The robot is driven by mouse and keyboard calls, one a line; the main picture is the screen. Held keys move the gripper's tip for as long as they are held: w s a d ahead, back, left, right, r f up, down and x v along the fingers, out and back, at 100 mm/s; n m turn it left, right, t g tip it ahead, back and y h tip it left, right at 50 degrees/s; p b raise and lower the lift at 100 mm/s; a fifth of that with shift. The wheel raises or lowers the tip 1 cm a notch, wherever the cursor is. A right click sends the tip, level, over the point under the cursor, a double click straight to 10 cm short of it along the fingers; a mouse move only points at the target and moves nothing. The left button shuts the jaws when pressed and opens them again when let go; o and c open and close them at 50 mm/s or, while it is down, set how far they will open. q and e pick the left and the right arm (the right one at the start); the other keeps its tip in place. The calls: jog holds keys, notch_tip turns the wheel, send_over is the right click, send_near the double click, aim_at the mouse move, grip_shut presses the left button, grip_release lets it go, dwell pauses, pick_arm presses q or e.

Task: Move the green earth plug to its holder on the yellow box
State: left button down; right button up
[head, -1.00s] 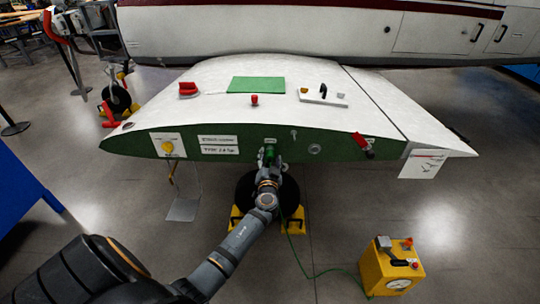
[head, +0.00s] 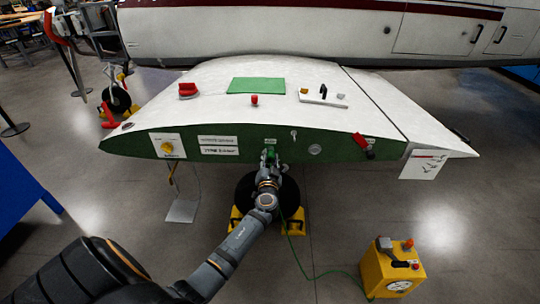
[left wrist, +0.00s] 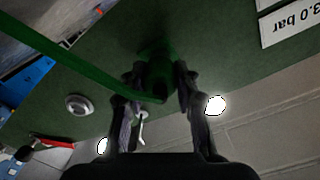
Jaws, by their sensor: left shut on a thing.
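The green earth plug (left wrist: 156,78) is between the fingers of my left gripper (left wrist: 155,92), which is shut on it, against the dark green front face of the wing. In the head view my left gripper (head: 269,158) is at that face, below a small label, with a bit of green plug (head: 270,151) showing. I cannot tell how deep the plug sits. A thin green cable (head: 300,262) runs from there down to the yellow box (head: 378,270) on the floor at the lower right. The plug holder on the box is not clear. My right gripper is not in view.
The white wing (head: 215,90) carries a green mat (head: 256,85) and small red parts on top. A black wheel with yellow chocks (head: 236,214) stands below my left gripper. Floor between the wheel and the yellow box is clear except for the cable.

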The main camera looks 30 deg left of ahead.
aim_at(270, 159)
pick_arm(q)
jog(key=shift+s+d, duration=0.15)
jog(key=shift+s+d, duration=0.2)
jog(key=shift+s, duration=0.1)
jog(key=shift+s, duration=0.1)
jog(key=shift+s+d+f, duration=0.1)
jog(key=shift+s+d, duration=0.1)
jog(key=shift+b+v, duration=0.4)
jog(key=shift+v, duration=0.8)
jog(key=p+x, duration=0.1)
jog(key=x, duration=0.2)
jog(key=shift+w+a, duration=0.1)
jog(key=shift+w, duration=0.05)
jog(key=shift+w+a, duration=0.15)
